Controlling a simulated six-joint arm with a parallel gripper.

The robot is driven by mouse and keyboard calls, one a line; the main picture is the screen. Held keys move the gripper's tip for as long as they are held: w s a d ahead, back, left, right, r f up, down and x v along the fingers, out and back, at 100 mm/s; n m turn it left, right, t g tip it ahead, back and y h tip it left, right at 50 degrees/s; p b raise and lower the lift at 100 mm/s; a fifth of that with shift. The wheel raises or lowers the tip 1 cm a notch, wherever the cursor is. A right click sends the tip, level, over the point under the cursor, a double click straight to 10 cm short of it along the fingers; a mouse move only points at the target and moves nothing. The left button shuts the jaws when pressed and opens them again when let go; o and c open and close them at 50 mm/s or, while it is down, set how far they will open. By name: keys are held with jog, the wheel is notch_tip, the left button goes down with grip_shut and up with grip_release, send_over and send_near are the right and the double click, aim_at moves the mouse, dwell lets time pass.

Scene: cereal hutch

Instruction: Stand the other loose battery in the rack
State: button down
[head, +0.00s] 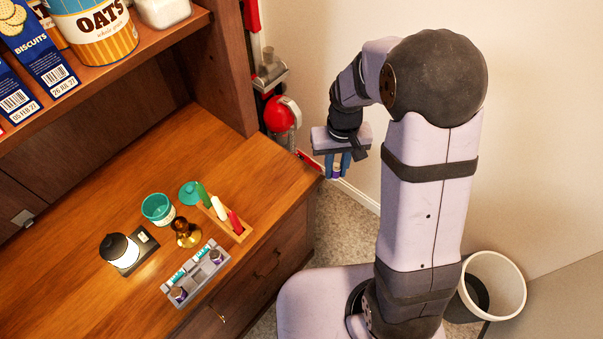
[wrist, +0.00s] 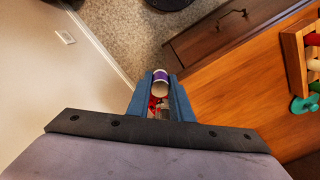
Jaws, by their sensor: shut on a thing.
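My gripper (head: 338,170) is shut on a battery (head: 336,172) with a purple wrapper, held in the air beyond the right end of the wooden counter. In the wrist view the battery (wrist: 160,84) sits between the blue fingers (wrist: 160,94), its pale end showing past the tips. The grey rack (head: 197,285) lies on the counter near its front edge, well to the left of and below my gripper. Dark-topped, purplish batteries stand at its near-left end (head: 179,294) and far-right end (head: 215,257). Teal-and-white patches show along its back; I cannot tell what they are.
A wooden holder (head: 238,236) with coloured items, an amber glass object (head: 187,236), a teal cup (head: 158,209), a teal lid (head: 189,193) and a lit lantern (head: 120,250) stand behind or beside the rack. A shelf (head: 150,38) overhangs the counter. A red extinguisher (head: 283,113) hangs behind.

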jog(key=s+a+n, duration=0.1)
jog(key=a, duration=0.3)
jog(key=s+a+n, duration=0.2)
jog(key=a, duration=0.2)
jog(key=s+a+n, duration=0.1)
jog(key=s+a, duration=0.1)
jog(key=a, duration=0.3)
jog(key=shift+s+r+n, duration=0.2)
jog(key=shift+s+n, duration=0.05)
jog(key=shift+n, duration=0.15)
jog(key=s+a+r+n, duration=0.2)
jog(key=s+a+n, duration=0.1)
jog(key=s+a, duration=0.65)
jog(key=s+a+r+n, duration=0.1)
jog(key=s+a+n, duration=0.2)
jog(key=s+a, duration=0.65)
jog(key=shift+w+a+f+b, duration=0.4)
jog(key=shift+a+f+b, duration=0.05)
jog(key=shift+f+b, duration=0.3)
jog(key=shift+w+a+f+b, duration=0.35)
jog(key=shift+a+f+b, duration=0.05)
jog(key=shift+f+b, duration=0.3)
jog(key=shift+w+a+f+b, duration=0.45)
jog(key=shift+f+b, duration=0.2)
jog(key=shift+f, duration=0.1)
jog(key=shift+f+b, duration=0.35)
jog(key=shift+f, duration=0.5)
jog(key=shift+f, duration=0.5)
jog(key=shift+p, duration=0.7)
